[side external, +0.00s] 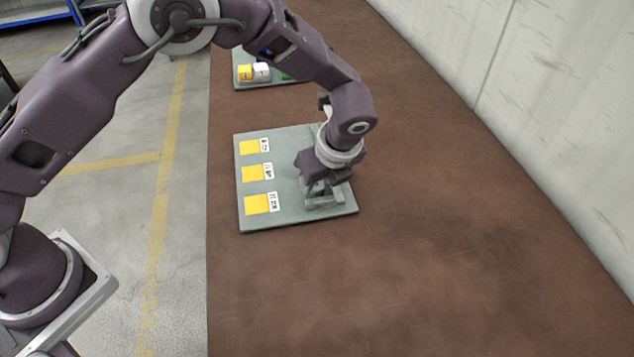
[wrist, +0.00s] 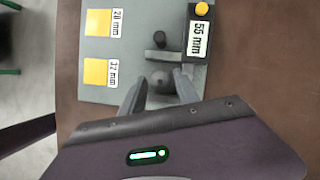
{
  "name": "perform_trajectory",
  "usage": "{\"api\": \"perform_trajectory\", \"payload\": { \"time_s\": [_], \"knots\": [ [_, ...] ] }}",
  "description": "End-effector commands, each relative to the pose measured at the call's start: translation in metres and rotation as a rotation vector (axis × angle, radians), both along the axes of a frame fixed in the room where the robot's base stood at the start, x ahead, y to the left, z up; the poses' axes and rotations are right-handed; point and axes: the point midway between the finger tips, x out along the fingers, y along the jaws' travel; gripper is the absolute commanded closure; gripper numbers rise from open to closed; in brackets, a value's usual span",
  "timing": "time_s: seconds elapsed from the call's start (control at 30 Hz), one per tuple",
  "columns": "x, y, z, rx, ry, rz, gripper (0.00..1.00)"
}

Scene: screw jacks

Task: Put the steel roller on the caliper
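The caliper (wrist: 197,75) is a grey fixture with a "55 mm" label and a yellow knob (wrist: 202,8), on the right part of a grey-green board in the wrist view. In the side view its grey frame (side external: 325,202) stands at the board's right part, partly hidden by my gripper. A grey rounded piece (wrist: 161,82), apparently the steel roller, lies between my fingertips. My gripper (wrist: 160,80) points down at the caliper with its fingers apart on either side of that piece. I cannot tell whether they touch it. A small dark cylinder (wrist: 159,38) shows just beyond.
The board (side external: 285,215) carries several yellow squares with size labels along its left side, such as "20 mm" (wrist: 117,23) and "32 mm" (wrist: 113,73). A second board (side external: 250,84) with small yellow, white and green blocks lies behind. The brown surface in front is clear.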

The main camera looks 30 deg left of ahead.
Motion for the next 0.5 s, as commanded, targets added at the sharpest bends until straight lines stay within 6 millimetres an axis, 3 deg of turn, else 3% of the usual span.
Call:
{"api": "perform_trajectory", "payload": {
  "time_s": [0.3, 0.5],
  "knots": [
    [-0.014, -0.030, 0.077, -0.004, -0.003, -0.002, 0.63],
    [-0.018, -0.036, 0.097, -0.001, 0.000, 0.000, 0.63]
  ]
}}
